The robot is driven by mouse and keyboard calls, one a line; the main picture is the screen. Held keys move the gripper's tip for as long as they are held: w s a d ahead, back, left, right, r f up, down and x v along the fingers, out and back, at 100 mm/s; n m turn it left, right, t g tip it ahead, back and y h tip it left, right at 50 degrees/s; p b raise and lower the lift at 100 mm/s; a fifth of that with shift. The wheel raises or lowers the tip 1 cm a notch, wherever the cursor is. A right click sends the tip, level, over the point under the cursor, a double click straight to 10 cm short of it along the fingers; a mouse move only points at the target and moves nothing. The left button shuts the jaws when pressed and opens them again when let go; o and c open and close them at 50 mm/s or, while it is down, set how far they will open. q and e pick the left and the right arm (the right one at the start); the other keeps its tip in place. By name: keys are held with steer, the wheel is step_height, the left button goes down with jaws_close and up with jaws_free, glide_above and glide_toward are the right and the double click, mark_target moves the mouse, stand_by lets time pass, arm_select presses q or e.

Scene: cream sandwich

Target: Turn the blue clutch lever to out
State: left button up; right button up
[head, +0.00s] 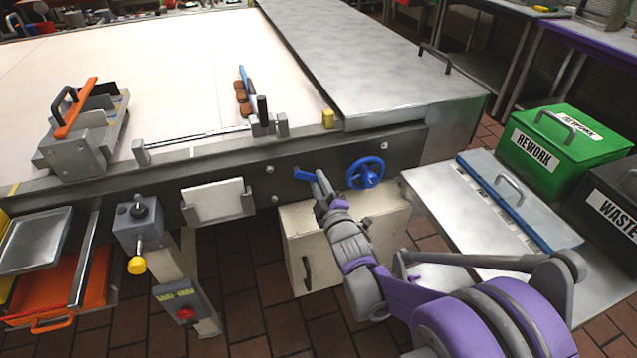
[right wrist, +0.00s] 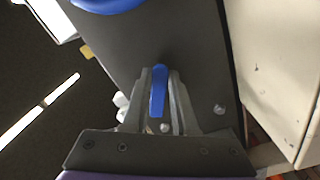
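The blue clutch lever (head: 303,175) sits on the dark front rail of the machine, to the left of the blue handwheel. My right gripper (head: 319,184) is at the lever, reaching in from the lower right. In the right wrist view the lever (right wrist: 158,92) lies between the two fingers of my right gripper (right wrist: 160,85), which are close against its sides. The fingers look shut on it. Any position marks for the lever are too small or hidden. My left gripper is not in view.
The blue handwheel (head: 366,173) is close to the right of my gripper. A cream box (head: 300,240) with a dark handle is below the rail. A grey control box (head: 137,224) with a yellow knob is at left. Green (head: 560,138) and black bins stand at right.

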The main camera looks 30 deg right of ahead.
jaws_close()
stand_by(1.1)
